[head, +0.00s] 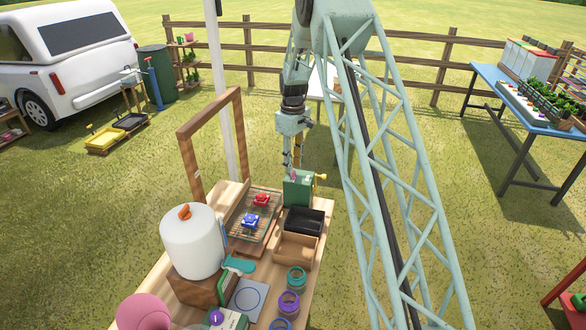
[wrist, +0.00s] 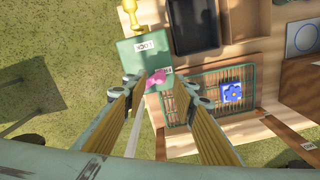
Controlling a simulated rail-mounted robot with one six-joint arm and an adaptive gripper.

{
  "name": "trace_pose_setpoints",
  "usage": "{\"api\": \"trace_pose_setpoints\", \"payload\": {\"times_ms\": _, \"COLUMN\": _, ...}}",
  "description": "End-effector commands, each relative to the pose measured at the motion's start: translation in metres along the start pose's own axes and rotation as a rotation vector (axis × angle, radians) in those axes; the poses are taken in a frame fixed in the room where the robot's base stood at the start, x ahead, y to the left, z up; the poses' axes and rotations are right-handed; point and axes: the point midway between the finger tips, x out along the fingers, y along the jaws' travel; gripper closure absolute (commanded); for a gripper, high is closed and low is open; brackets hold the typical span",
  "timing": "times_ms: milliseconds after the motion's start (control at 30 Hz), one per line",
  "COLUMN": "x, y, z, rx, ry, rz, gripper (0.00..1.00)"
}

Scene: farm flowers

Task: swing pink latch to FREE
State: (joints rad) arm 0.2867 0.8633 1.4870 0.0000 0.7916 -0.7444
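The pink latch (wrist: 156,80) is on the green box (wrist: 140,55), near the box's lower edge in the wrist view. A white label on the box appears to read LOCK (wrist: 146,46). A second white label (wrist: 165,70) beside the latch is partly hidden and too small to read. My gripper (wrist: 159,84) is open, with its fingers on either side of the latch and visible gaps; I cannot tell whether either touches it. In the head view my gripper (head: 292,163) points down just above the green box (head: 298,190) at the table's back edge.
A yellow knob (head: 320,177) sticks out from the box's side. A black tray (head: 304,221), a brown tray (head: 296,247) and a wire rack (head: 255,216) with red and blue flower pieces stand nearby. A wooden frame (head: 188,150) rises at the left.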

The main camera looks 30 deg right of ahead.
Motion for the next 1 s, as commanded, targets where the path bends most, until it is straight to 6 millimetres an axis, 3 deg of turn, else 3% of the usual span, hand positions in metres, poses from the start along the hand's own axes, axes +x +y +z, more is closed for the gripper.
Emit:
{"api": "trace_pose_setpoints", "payload": {"times_ms": 233, "x": 0.020, "y": 0.000, "z": 0.000, "rx": 0.000, "ry": -0.001, "rz": -0.001, "gripper": 0.74}}
{"api": "trace_pose_setpoints", "payload": {"times_ms": 667, "x": 0.024, "y": 0.000, "z": 0.000, "rx": 0.000, "ry": 0.000, "rz": 0.000, "gripper": 0.74}}
{"api": "trace_pose_setpoints", "payload": {"times_ms": 933, "x": 0.024, "y": 0.000, "z": 0.000, "rx": 0.000, "ry": 0.000, "rz": 0.000, "gripper": 0.98}}
{"api": "trace_pose_setpoints", "payload": {"times_ms": 1000, "x": 0.024, "y": 0.000, "z": 0.000, "rx": 0.000, "ry": 0.000, "rz": 0.000, "gripper": 0.98}}
